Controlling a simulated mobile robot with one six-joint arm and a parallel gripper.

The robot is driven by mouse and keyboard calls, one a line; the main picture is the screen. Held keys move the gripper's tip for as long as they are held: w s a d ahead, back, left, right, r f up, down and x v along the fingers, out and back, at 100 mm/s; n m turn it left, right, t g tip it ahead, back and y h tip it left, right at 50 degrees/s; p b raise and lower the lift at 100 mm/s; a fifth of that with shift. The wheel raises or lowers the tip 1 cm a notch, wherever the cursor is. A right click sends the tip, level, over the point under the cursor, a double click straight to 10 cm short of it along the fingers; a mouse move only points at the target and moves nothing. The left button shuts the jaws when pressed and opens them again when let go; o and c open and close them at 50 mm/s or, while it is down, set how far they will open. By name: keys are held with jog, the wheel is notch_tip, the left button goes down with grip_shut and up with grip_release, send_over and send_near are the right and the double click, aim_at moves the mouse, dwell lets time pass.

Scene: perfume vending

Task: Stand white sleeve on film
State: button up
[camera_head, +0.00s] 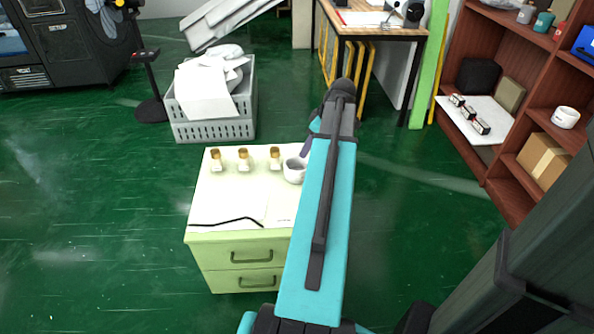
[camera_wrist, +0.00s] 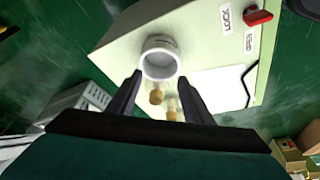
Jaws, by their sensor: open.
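The white sleeve (camera_head: 294,170), a short round ring, stands at the right back of the pale green cabinet top (camera_head: 215,185). In the wrist view the sleeve (camera_wrist: 160,42) lies just beyond my fingertips, its round opening facing the camera. My gripper (camera_wrist: 160,78) is open, with one finger on each side below the sleeve and nothing clearly held. In the head view my arm partly hides the gripper (camera_head: 305,150), which is just above the sleeve. A thin white sheet (camera_head: 235,208), perhaps the film, lies flat at the front left; it also shows in the wrist view (camera_wrist: 215,88).
Several small gold-capped bottles (camera_head: 243,158) stand along the cabinet's back edge, left of the sleeve. A black cable (camera_head: 225,221) lies near the front. A grey crate (camera_head: 215,128) with white items is behind; a brown shelf (camera_head: 510,85) stands right.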

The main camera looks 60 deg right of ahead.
aim_at(296, 167)
jog(key=o, duration=0.7)
jog(key=shift+w+f, duration=0.15)
jog(key=o, duration=0.4)
jog(key=shift+w+f, duration=0.1)
jog(key=shift+f, duration=0.2)
jog(key=shift+o, duration=0.5)
jog(key=shift+b+x, duration=0.95)
jog(key=shift+x, duration=2.9)
jog(key=shift+f, duration=0.1)
jog(key=shift+b+x, duration=1)
jog(key=shift+x, duration=1.55)
jog(key=c, duration=1.2)
